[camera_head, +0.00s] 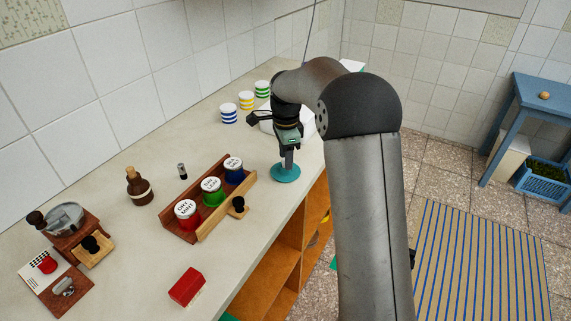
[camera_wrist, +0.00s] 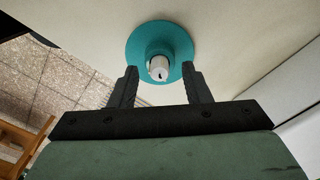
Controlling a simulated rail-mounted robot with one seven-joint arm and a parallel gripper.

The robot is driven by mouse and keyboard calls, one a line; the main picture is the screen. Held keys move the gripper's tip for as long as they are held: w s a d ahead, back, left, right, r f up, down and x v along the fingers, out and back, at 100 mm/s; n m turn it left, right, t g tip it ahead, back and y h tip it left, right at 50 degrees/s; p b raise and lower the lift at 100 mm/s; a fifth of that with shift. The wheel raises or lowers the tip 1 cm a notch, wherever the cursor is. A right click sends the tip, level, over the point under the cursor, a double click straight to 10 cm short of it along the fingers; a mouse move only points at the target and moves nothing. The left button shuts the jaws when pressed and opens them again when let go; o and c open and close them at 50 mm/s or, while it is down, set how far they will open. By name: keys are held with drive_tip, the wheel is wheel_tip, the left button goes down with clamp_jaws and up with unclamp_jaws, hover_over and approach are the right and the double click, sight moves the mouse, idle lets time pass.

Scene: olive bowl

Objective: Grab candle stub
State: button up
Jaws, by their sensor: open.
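A short white candle stub (camera_wrist: 158,68) with a dark wick stands upright in a teal round holder (camera_wrist: 137,44), seen from above in the wrist view. My gripper (camera_wrist: 160,73) is open, with one finger on each side of the stub and a visible gap at both sides in the picture. In the head view the teal holder (camera_head: 286,174) rests on the counter near its front edge, and my gripper (camera_head: 287,160) is right above it, pointing down. The stub is hidden behind my gripper there.
A wooden rack (camera_head: 240,190) with red, green and blue tins stands left of the holder. The counter's front edge is close to the holder.

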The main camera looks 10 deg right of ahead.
clamp_jaws()
drive_tip(key=shift+r, duration=0.15)
